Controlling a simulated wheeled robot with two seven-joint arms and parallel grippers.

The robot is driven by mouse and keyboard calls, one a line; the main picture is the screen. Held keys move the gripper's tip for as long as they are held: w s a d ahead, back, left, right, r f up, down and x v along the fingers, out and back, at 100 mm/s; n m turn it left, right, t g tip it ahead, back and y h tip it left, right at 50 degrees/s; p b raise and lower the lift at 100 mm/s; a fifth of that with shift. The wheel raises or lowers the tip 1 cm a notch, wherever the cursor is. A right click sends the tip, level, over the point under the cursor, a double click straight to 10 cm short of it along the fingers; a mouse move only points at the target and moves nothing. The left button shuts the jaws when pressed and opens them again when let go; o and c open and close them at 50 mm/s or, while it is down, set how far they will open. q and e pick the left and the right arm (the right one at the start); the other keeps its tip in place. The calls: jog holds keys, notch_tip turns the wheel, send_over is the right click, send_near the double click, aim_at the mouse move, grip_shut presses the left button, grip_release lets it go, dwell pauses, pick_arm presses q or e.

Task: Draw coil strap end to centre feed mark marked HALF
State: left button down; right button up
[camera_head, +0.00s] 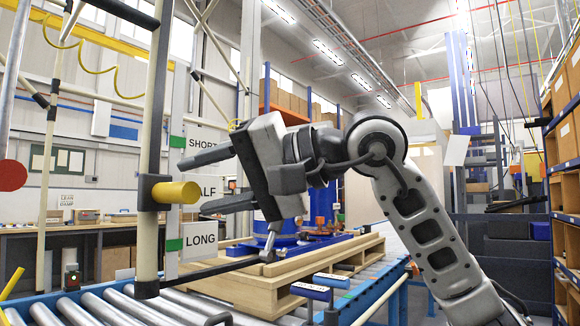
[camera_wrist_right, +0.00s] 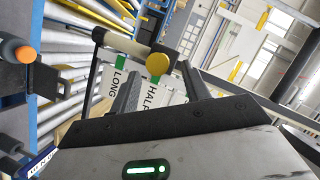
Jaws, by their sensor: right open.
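My right gripper (camera_head: 192,186) is open and empty, its two dark fingers pointing left. In the right wrist view the gripper (camera_wrist_right: 162,80) frames a yellow knob (camera_wrist_right: 157,63) just past its fingertips. The yellow knob (camera_head: 176,192) sits on a black collar on a cream upright post (camera_head: 152,235). The HALF sign (camera_head: 207,190) is partly hidden by the fingers, at about the knob's height; in the wrist view HALF (camera_wrist_right: 153,97) lies between the fingers. SHORT (camera_head: 205,141) is above it and LONG (camera_head: 199,240) below. I cannot make out the strap end for certain. My left gripper is out of view.
A wooden pallet (camera_head: 245,285) with a blue machine (camera_head: 262,235) rests on the roller conveyor (camera_head: 90,308). A dark bar (camera_head: 205,270) runs from the post's foot toward the pallet. Shelving (camera_head: 565,150) stands at the far right. A red disc (camera_head: 12,175) shows at the left edge.

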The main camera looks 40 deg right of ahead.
jog(key=v, duration=1.1)
